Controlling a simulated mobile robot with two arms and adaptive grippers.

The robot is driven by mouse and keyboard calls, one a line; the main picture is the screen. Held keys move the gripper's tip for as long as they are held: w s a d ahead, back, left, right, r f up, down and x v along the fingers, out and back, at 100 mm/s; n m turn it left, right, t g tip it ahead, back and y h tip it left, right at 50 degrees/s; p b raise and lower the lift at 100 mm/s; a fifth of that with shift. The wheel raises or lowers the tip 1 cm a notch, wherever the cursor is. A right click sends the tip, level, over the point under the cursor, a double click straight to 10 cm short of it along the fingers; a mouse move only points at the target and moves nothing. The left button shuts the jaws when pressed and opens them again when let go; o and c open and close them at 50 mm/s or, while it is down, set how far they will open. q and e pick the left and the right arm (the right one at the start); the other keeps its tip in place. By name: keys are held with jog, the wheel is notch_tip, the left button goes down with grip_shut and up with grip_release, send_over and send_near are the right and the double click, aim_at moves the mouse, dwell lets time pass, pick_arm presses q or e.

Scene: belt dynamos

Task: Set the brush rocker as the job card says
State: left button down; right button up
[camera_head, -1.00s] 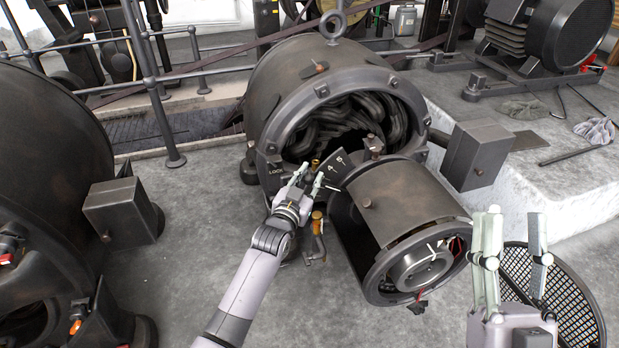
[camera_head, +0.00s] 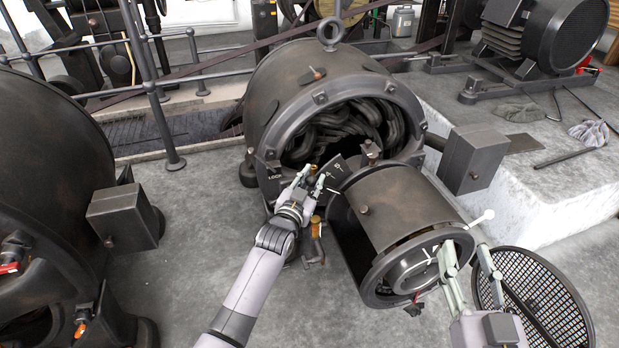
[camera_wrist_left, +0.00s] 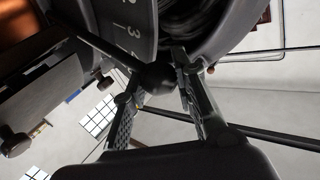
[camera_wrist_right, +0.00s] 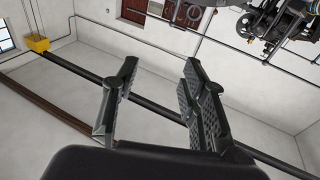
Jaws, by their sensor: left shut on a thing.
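The dynamo (camera_head: 290,85) has its end open, showing dark coils. A dark scale plate (camera_head: 338,172) with pale numerals stands at the opening's lower edge; it also shows in the left wrist view (camera_wrist_left: 128,25). My left gripper (camera_head: 308,181) is beside the plate, shut on a dark round-ended handle (camera_wrist_left: 156,77). My right gripper (camera_head: 464,262) is open in front of the drum-shaped end housing (camera_head: 400,210), near a pale-tipped rod (camera_head: 480,218). In the right wrist view its fingers (camera_wrist_right: 158,85) have nothing between them. No job card is readable.
A second dark machine (camera_head: 50,170) stands at left. A round mesh guard (camera_head: 535,300) is at lower right. A dark box (camera_head: 474,158) sits beside the housing. A pale plinth (camera_head: 560,185) carries a motor (camera_head: 560,40).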

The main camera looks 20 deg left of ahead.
pick_arm(q)
jog(key=shift+w+d+r+m+p, duration=0.3)
jog(key=shift+d+r+p, duration=0.25)
jog(key=shift+p, duration=0.5)
jog(key=shift+w+d+r+g+p, duration=0.25)
jog(key=shift+r+g+p, duration=0.15)
jog(key=shift+p, duration=0.35)
jog(key=shift+s, duration=0.1)
pick_arm(e)
jog(key=s+d+f+g+h, duration=0.1)
jog(key=s+f+g, duration=0.3)
jog(key=f, duration=0.4)
jog(key=s+d+f+g+h, duration=0.2)
jog(key=s+d+f+g, duration=0.1)
jog(key=f+g, duration=0.3)
jog(key=shift+s+d+f+m+g, duration=0.3)
jog(key=shift+s+f+g, duration=0.1)
jog(key=shift+s+f, duration=0.35)
jog(key=shift+w, duration=0.1)
pick_arm(q)
jog(key=c, duration=1.3)
grip_release()
jog(key=s+r, duration=0.1)
jog(key=s, duration=1.1)
jog(key=shift+a, duration=0.4)
jog(key=shift+r, duration=0.1)
